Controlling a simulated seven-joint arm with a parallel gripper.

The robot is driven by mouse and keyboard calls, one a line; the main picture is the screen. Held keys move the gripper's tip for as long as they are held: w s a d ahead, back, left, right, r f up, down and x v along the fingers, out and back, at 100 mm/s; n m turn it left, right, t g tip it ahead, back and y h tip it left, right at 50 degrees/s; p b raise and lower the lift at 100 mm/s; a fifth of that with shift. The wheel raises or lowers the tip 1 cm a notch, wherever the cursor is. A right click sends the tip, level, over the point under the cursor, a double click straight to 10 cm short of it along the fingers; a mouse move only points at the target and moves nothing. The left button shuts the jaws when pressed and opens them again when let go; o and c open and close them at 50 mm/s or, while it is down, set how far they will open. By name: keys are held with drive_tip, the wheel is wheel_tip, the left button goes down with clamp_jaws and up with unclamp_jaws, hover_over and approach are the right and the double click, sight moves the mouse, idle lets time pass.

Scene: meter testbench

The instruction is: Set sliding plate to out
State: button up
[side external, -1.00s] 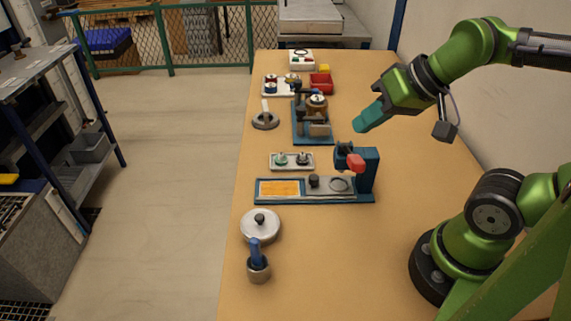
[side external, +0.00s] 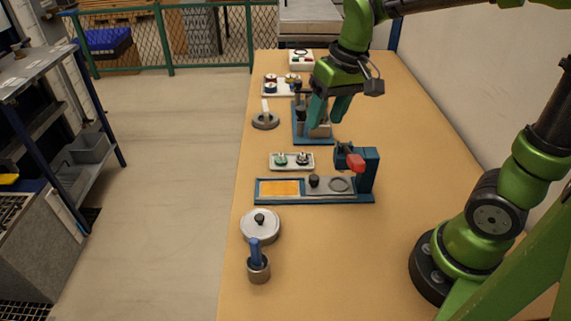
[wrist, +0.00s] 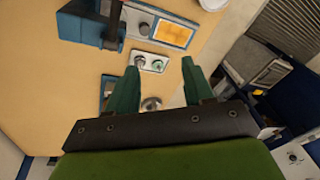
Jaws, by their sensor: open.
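The sliding plate (side external: 351,192) is a grey plate with a black knob (side external: 314,181) and a ring mark. It lies at the right side of a long blue-edged base (side external: 300,199), beside an orange panel (side external: 281,188). In the wrist view, the knob (wrist: 144,28) and orange panel (wrist: 173,34) show near the top. My gripper (side external: 323,123) is open with its green fingers pointing down, behind the base in the side view and apart from the plate. It also shows in the wrist view (wrist: 160,66) with nothing between its fingertips.
A blue upright with a red handle (side external: 356,162) stands at the base's right end. A small tray (side external: 291,168) with two knobs lies between gripper and base. A blue fixture (side external: 312,143) is partly hidden by my gripper. A round lid (side external: 260,228) sits in front.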

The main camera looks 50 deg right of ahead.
sight(314, 177)
drive_tip(key=w+d+f+n+g+h, duration=0.1)
drive_tip(key=w+f+g, duration=0.2)
drive_tip(key=w, duration=0.2)
drive_tip(key=w+d+f+n+g, duration=0.1)
drive_tip(key=w+f+g, duration=0.15)
drive_tip(key=w, duration=0.25)
drive_tip(key=shift+n+g, duration=0.4)
drive_tip(key=shift+g, duration=0.15)
drive_tip(key=x, duration=0.4)
drive_tip(key=s+x, duration=0.1)
drive_tip(key=x, duration=0.9)
drive_tip(key=shift+s+a+r, duration=0.15)
drive_tip(key=shift+s+a, duration=0.15)
drive_tip(key=shift+a, duration=0.1)
clamp_jaws()
